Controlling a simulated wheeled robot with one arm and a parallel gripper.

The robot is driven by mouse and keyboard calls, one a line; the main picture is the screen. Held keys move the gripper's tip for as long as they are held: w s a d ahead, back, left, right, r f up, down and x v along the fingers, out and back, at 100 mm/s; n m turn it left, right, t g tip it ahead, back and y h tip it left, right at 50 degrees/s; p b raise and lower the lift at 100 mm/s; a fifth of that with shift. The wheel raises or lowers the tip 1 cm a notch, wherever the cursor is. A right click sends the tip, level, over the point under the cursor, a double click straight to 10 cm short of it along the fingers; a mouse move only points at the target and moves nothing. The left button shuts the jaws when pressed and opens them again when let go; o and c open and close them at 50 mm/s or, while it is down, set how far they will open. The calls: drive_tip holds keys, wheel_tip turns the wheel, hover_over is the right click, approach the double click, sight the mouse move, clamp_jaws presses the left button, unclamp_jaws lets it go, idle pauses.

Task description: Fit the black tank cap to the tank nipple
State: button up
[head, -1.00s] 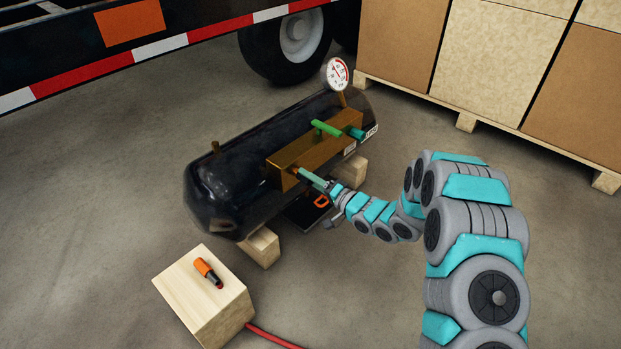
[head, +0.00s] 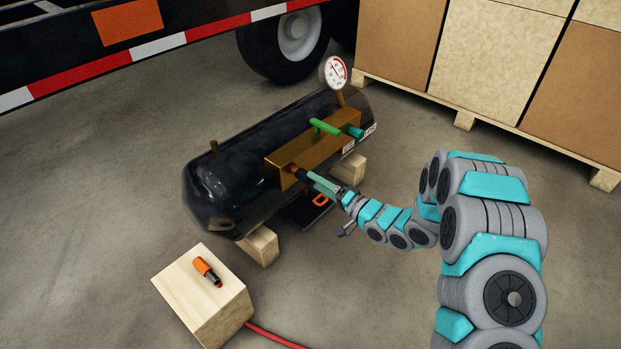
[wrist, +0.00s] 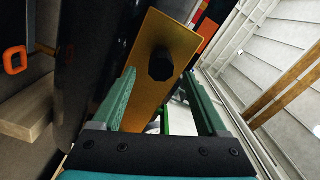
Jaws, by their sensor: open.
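The black tank cap (head: 299,173) sits at the nipple on the left front of the brass block on the black tank (head: 235,185). In the wrist view the cap (wrist: 161,65) shows end-on against the brass face, and it hides the nipple behind it. Whether it is fully seated cannot be told. My gripper (head: 314,181) is just to the right of the cap, pointing at it. In the wrist view its two green fingers (wrist: 159,78) are spread apart with nothing between them, and the cap lies beyond the tips.
A green valve handle (head: 325,127) and a gauge (head: 335,72) stand on the tank's far right. An orange-and-black fitting (head: 206,271) lies on a wood block (head: 190,295).

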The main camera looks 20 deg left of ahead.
drive_tip(key=shift+v, duration=1.65)
drive_tip(key=shift+r, duration=0.1)
